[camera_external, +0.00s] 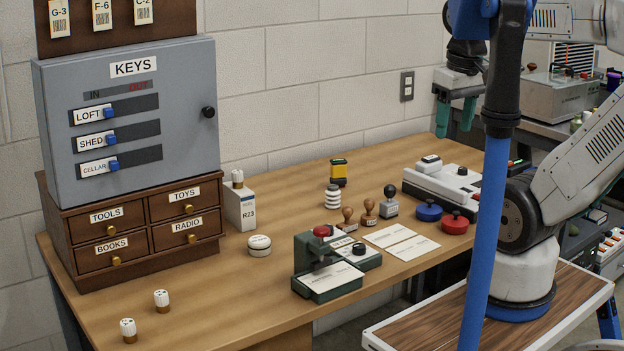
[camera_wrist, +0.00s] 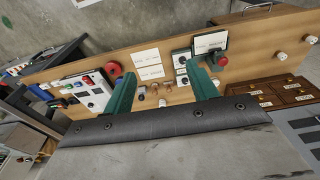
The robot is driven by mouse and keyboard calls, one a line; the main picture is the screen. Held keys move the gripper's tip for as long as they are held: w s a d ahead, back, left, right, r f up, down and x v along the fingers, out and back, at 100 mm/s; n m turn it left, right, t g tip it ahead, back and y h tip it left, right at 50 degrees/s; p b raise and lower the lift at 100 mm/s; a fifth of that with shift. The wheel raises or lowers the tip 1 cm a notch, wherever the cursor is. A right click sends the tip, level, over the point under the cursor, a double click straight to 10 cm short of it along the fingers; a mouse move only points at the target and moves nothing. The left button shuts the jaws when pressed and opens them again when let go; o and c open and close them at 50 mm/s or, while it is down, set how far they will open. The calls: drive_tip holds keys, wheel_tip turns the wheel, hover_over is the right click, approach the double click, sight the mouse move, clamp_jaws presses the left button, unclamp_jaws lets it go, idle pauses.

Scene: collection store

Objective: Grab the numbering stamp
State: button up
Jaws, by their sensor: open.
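Several small hand stamps stand on the wooden desk in the external view. One has a grey block body and a black knob (camera_external: 390,202); it looks most like the numbering stamp, but its marking is too small to read. Beside it stand two wooden-handled stamps (camera_external: 369,212), which also show in the wrist view (camera_wrist: 154,88). A yellow-and-black stamp (camera_external: 338,173) stands farther back. My gripper (camera_external: 455,119) is open and empty, high above the desk's far right end.
Red (camera_external: 454,223) and blue (camera_external: 429,211) round pads and a white machine (camera_external: 441,185) stand close right of the stamps. White cards (camera_external: 413,247) lie in front. A green press (camera_external: 325,275) is nearer, left. A key cabinet (camera_external: 130,150) stands far left. The desk's front right is clear.

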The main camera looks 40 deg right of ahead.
drive_tip(key=w+a+m+y, duration=0.2)
drive_tip(key=w+m+y, duration=0.2)
drive_tip(key=w+m, duration=0.3)
drive_tip(key=m+t+y, duration=0.2)
drive_tip(key=m+t, duration=0.9)
drive_tip(key=m, duration=1.3)
hover_over(391, 201)
drive_tip(key=s+d, duration=0.3)
drive_tip(key=s, duration=0.2)
drive_tip(key=f, duration=3.1)
drive_tip(key=shift+w+a+f, duration=0.2)
drive_tip(key=shift+f, duration=0.1)
drive_tip(key=shift+w+a+f, duration=0.1)
drive_tip(key=shift+f, duration=0.15)
drive_tip(key=x, duration=0.7)
drive_tip(key=shift+w+a+r, duration=0.15)
drive_tip(key=shift+w+a, duration=0.05)
drive_tip(key=shift+w, duration=0.1)
drive_tip(key=c, duration=0.8)
